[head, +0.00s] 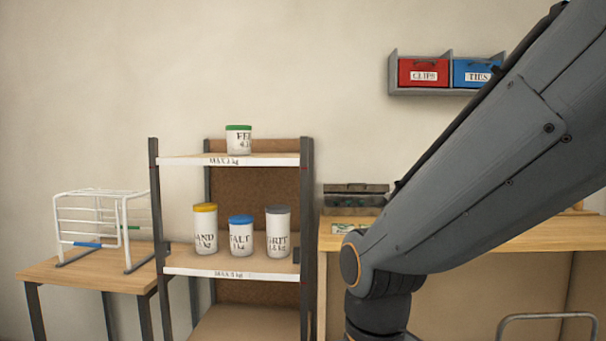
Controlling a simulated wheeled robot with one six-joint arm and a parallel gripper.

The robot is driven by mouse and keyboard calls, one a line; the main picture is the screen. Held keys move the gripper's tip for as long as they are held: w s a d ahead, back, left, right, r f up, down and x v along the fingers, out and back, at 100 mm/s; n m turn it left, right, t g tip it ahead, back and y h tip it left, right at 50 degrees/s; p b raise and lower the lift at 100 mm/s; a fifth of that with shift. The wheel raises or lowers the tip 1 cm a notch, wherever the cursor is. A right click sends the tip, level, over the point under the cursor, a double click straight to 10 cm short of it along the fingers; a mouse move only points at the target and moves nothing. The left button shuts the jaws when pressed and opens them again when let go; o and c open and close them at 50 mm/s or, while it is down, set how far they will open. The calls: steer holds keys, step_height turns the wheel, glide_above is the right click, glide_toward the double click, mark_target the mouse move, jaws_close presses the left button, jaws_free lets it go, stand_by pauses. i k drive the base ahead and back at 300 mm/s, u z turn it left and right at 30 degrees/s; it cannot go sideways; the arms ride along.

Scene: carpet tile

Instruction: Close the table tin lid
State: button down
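A dark grey metal box (350,201), which looks like the table tin, stands at the back left of the wooden worktable (505,240). A dark strip that looks like its lid (357,188) shows along its top. A lighter band runs between this strip and the body. I cannot tell how far the lid is open. My arm crosses the right side of the view in front of the table and hides much of its top. My gripper is out of view.
A shelf unit (230,273) holds several lidded jars. A small table (95,276) at left carries a white wire rack (100,215). Red (423,72) and blue (475,73) bins hang on the wall. A grey metal rail (550,316) shows at lower right.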

mark_target(350, 188)
steer(key=u, duration=0.05)
steer(key=i, duration=1.25)
steer(key=z, duration=0.9)
